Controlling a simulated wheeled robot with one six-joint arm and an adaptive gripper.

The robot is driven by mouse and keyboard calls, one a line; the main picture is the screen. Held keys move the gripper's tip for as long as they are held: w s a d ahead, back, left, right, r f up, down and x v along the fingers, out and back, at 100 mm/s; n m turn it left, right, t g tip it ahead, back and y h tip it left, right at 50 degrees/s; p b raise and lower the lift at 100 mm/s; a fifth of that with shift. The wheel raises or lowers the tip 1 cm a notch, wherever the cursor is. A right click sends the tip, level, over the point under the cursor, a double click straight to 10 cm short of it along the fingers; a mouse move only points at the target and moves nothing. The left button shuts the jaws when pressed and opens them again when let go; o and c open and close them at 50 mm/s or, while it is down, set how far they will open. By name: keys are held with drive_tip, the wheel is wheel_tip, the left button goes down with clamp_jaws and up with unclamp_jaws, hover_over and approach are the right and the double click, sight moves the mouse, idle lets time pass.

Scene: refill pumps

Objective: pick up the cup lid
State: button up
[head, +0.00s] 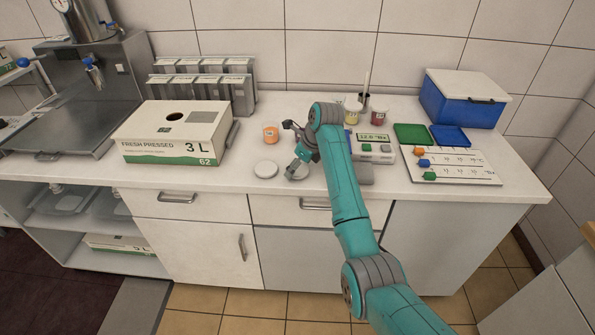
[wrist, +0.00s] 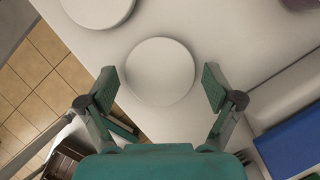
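Two flat white round discs that look like lids lie side by side near the counter's front edge. The left disc (head: 265,169) lies clear of my gripper and shows partly at the top of the wrist view (wrist: 98,8). The right disc (head: 299,174) is partly hidden behind a finger in the head view. In the wrist view this disc (wrist: 160,70) shows whole, between and just beyond the fingertips. My gripper (wrist: 159,86) is open and empty, with a finger on either side of it and a gap on both sides. It also shows in the head view (head: 293,148).
An orange cup (head: 270,134) stands behind the left disc. A juice box (head: 178,133) is to the left. A scale (head: 374,148), more cups (head: 353,112), green (head: 412,134) and blue (head: 449,135) trays and a blue box (head: 462,102) are to the right.

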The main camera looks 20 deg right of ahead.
drive_tip(key=c, duration=0.3)
